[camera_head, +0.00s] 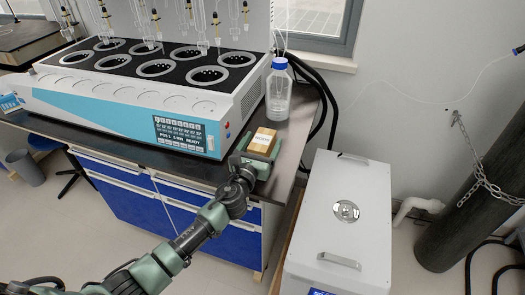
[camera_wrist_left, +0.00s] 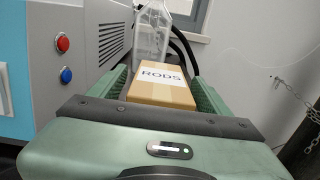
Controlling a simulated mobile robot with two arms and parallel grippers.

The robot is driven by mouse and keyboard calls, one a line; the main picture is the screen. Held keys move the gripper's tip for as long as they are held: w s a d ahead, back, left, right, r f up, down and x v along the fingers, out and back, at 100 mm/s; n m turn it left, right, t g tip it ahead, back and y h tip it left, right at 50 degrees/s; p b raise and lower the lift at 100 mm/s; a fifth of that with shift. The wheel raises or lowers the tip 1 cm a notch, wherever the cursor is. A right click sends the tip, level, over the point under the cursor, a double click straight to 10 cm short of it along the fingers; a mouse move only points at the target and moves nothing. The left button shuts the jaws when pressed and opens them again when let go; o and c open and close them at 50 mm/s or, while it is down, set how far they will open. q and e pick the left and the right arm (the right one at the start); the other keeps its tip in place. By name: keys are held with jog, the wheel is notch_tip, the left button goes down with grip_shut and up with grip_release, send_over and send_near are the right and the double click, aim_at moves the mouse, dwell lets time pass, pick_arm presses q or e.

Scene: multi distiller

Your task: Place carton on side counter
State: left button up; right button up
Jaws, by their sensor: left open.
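The carton is a small brown box (camera_head: 263,141) with a white label, at the right end of the dark counter (camera_head: 290,150). It also shows in the left wrist view (camera_wrist_left: 162,86), where its label reads RODS. My left gripper (camera_head: 260,149) is open, with one green finger on each side of the carton. In the left wrist view the carton lies between the two fingers (camera_wrist_left: 165,92); I cannot tell whether they touch it. The carton's underside is hidden. My right gripper is not in view.
A multi-place distiller (camera_head: 150,95) fills most of the counter, left of the carton. A clear bottle with a blue cap (camera_head: 278,95) stands behind the carton. A white lidded unit (camera_head: 340,220) stands right of the counter, near a dark cylinder with a chain (camera_head: 470,210).

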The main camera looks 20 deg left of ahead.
pick_arm(q)
jog(key=shift+w, duration=0.1)
jog(key=c, duration=1.5)
grip_shut()
jog(key=shift+r, duration=0.15)
